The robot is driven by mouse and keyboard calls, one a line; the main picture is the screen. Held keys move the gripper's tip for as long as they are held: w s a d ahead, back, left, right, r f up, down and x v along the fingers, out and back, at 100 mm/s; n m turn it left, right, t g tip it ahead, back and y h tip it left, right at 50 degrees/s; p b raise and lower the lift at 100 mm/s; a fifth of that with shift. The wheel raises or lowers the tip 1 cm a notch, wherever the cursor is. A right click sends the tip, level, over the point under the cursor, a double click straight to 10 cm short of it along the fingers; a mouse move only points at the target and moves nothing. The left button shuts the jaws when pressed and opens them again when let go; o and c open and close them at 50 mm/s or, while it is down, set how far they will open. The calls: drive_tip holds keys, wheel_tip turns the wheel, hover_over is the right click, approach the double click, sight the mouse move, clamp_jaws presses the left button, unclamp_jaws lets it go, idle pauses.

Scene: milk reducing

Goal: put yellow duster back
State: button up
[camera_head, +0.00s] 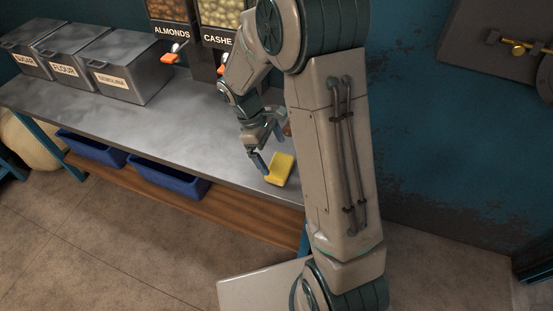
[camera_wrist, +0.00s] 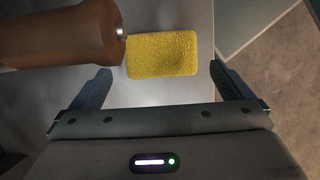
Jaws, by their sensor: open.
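The yellow duster (camera_head: 280,169) lies flat near the front edge of the grey metal counter (camera_head: 180,122), close to my arm. In the wrist view the yellow duster (camera_wrist: 162,55) is a rough-textured block just beyond my fingertips. My gripper (camera_head: 268,146) is over the counter beside the duster. In the wrist view my gripper (camera_wrist: 160,80) has its two fingers wide apart with nothing between them, and the duster sits ahead of the gap.
Labelled grey bins (camera_head: 125,68) and nut dispensers (camera_head: 222,20) stand at the back. Blue trays (camera_head: 170,178) sit on the wooden shelf (camera_head: 235,212) below. The counter's middle is clear.

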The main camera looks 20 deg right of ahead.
drive_tip(key=v, duration=0.6)
drive_tip(key=shift+r, duration=0.15)
